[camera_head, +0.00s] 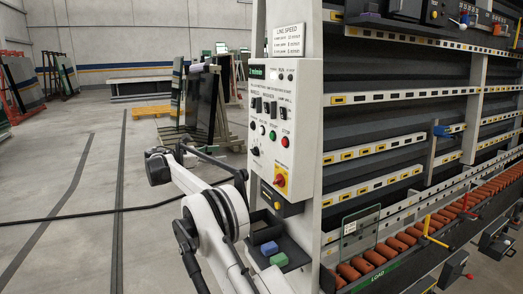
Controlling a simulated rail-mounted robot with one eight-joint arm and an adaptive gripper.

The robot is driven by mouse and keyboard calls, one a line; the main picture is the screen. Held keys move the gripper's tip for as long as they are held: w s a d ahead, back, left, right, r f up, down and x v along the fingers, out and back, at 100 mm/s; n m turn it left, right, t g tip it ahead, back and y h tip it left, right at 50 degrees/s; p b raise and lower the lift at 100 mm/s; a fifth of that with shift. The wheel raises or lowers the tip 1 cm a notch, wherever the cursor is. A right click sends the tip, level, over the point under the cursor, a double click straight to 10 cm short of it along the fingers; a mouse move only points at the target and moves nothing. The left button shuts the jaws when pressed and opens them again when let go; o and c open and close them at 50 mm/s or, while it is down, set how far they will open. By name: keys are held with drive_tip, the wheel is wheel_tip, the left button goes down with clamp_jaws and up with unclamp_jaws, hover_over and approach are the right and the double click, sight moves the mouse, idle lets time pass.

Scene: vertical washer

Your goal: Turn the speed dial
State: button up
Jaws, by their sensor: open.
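The white control panel (292,110) stands upright at the middle, below a sign reading LINE SPEED (289,40). The speed dial appears to be the small black knob (255,152) with marks around it, low on the panel's left side. My white arm reaches up from the bottom and bends at a dark joint on the left. My gripper (242,177) appears as dark parts near the panel's left edge, below and left of the knob. It is open and I see nothing in it. Its fingertips are hard to make out. I cannot tell whether it touches the panel.
A red-and-yellow rotary switch (280,180) sits below the buttons. A tray (292,250) under the panel holds a blue block (269,248) and a green block (279,260). The washer's orange rollers (400,242) run at right. Open floor lies left; a black cable (90,213) crosses it.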

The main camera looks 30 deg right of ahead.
sight(252, 152)
drive_tip(key=shift+g+h, duration=0.4)
drive_tip(key=shift+h, duration=0.1)
drive_tip(key=d, duration=0.5)
drive_tip(key=d+f+p, duration=0.1)
drive_tip(key=d, duration=0.9)
drive_tip(key=shift+d+f, duration=0.15)
drive_tip(key=shift+f, duration=0.25)
drive_tip(key=shift+c, duration=0.5)
drive_tip(key=c, duration=1)
drive_tip(key=shift+c, duration=0.2)
